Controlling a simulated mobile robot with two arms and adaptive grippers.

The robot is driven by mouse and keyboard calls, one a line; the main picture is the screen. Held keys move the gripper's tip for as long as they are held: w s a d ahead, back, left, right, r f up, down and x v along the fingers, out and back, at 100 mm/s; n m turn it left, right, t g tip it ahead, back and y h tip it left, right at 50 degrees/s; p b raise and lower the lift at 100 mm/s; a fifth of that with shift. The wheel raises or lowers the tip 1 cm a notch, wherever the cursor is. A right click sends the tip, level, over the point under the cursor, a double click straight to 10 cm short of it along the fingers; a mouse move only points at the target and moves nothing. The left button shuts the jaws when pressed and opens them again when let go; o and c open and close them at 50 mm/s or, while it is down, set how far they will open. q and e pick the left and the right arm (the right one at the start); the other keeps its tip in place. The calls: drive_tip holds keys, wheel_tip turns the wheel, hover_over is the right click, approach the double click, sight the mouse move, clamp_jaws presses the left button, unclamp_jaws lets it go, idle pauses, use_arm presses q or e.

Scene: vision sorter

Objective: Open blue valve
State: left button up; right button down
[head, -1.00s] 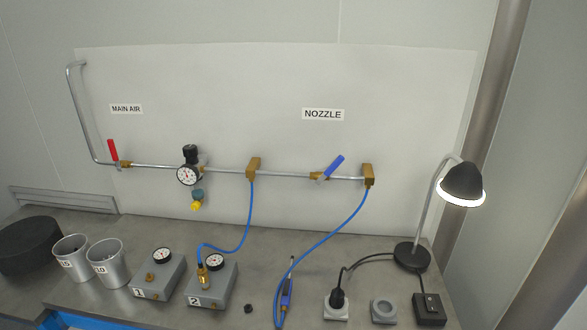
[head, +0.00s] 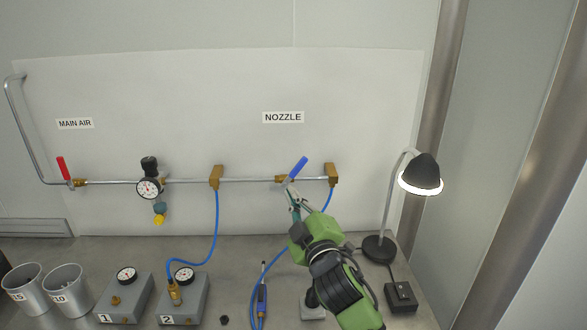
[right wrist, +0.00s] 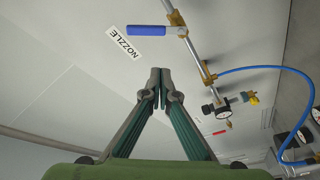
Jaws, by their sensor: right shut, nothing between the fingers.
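The blue valve (head: 298,167) sits on the metal pipe under the NOZZLE label. Its blue handle slants up to the right, at an angle to the pipe. In the right wrist view the blue handle (right wrist: 146,30) is near the top, beyond the fingertips. My right gripper (head: 291,192) is shut and empty, with its tips just below the valve in the head view. In the right wrist view the closed fingertips (right wrist: 157,75) show apart from the handle. My left gripper is not in view.
A red valve handle (head: 63,168) and a pressure gauge (head: 149,188) are on the pipe to the left. A blue hose (head: 217,225) hangs from the pipe. A lit lamp (head: 421,172) stands at the right. Grey boxes and metal cups line the bench.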

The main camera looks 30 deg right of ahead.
sight(295, 168)
drive_tip(key=w+d+r+p, duration=0.3)
drive_tip(key=w+r+p, duration=0.15)
drive_tip(key=w, duration=0.45)
drive_tip(key=d+f, duration=0.1)
drive_tip(key=s+d+f, duration=0.1)
drive_tip(key=d, duration=0.1)
drive_tip(key=shift+f+n+t, duration=0.1)
drive_tip(key=shift+n+t, duration=0.2)
drive_tip(key=shift+t, duration=0.1)
drive_tip(key=shift+w, duration=0.1)
